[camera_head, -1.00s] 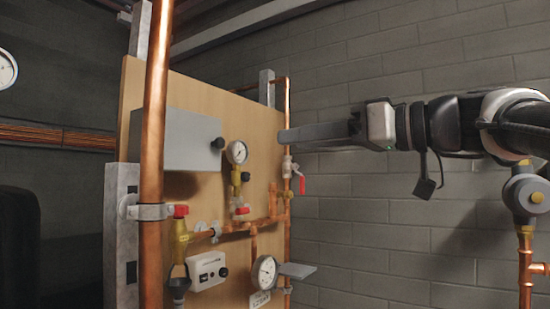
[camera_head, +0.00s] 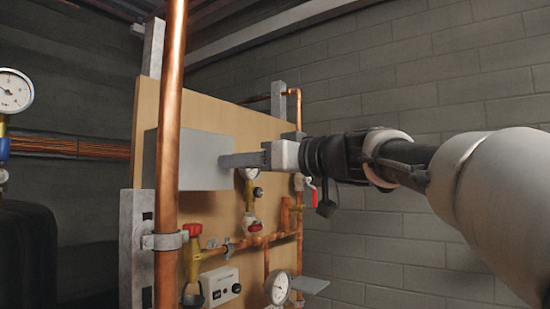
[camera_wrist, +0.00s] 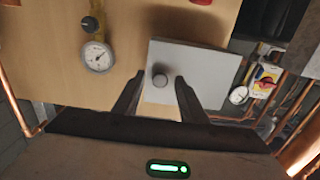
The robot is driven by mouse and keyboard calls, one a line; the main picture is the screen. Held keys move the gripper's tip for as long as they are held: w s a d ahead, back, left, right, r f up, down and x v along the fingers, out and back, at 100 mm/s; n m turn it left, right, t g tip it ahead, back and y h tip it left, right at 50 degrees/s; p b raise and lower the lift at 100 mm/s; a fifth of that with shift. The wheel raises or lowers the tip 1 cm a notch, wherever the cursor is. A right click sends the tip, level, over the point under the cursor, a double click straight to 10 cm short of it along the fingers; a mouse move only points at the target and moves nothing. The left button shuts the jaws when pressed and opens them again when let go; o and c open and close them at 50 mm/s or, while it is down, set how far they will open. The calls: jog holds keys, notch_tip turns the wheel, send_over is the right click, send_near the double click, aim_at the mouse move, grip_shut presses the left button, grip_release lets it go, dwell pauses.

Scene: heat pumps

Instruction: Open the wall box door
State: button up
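The wall box (camera_head: 205,160) is a plain grey box on the wooden board, with its door face turned toward my arm. The door looks closed.
A thick copper pipe (camera_head: 172,120) stands upright in front of the box. A pressure gauge (camera_wrist: 97,56) sits beside the door, and a red-handled valve (camera_head: 312,191) is below my wrist. A lower gauge (camera_head: 278,288) and a small control box (camera_head: 220,285) are on the board.

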jog(key=shift+w+a, duration=0.15)
jog(key=shift+a, duration=0.15)
grip_shut()
jog(key=shift+f, duration=0.1)
